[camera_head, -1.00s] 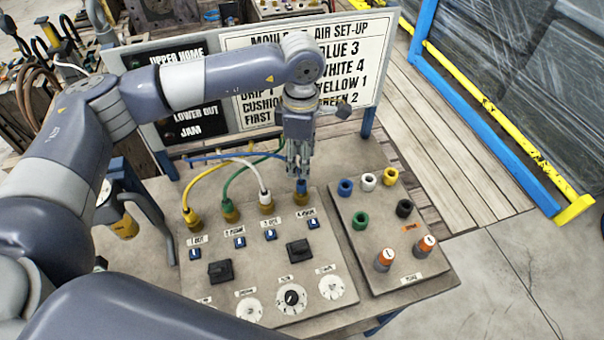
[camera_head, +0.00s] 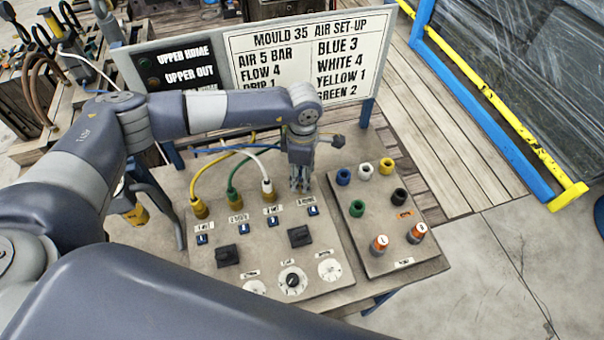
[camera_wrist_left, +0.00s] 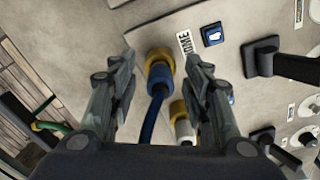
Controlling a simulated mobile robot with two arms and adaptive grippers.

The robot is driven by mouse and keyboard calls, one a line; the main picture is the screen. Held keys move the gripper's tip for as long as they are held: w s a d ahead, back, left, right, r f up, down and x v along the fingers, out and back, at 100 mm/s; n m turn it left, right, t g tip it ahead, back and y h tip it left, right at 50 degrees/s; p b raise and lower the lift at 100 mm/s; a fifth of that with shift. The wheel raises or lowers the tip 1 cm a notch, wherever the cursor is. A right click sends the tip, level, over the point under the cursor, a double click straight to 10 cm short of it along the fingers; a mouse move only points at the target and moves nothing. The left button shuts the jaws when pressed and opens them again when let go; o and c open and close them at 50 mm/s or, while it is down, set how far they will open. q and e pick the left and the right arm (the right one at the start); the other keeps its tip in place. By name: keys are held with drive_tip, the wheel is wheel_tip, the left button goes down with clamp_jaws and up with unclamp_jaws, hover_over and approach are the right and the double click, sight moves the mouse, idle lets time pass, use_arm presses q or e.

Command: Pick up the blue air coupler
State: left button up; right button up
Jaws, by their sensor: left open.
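The blue air coupler (camera_wrist_left: 160,75) sits on a brass port of the sloped panel, with a blue hose running from it. In the wrist view it lies between the two open fingers of my left gripper (camera_wrist_left: 161,60), with a gap visible on each side. In the head view my left gripper (camera_head: 300,186) points down over the panel's far right port and hides the coupler. White (camera_head: 267,187), green (camera_head: 234,197) and yellow (camera_head: 199,207) couplers sit on the ports to its left. My right gripper is not in view.
The panel (camera_head: 322,232) carries blue switches, black knobs and dials. A sign board (camera_head: 310,55) stands close behind my gripper. The blue hose (camera_head: 215,150) passes behind it.

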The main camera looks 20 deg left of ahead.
use_arm(q)
drive_tip(key=shift+c, duration=0.6)
drive_tip(key=c, duration=0.9)
clamp_jaws()
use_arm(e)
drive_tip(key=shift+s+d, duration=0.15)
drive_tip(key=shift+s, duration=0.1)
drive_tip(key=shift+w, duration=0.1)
use_arm(q)
drive_tip(key=shift+r, duration=0.1)
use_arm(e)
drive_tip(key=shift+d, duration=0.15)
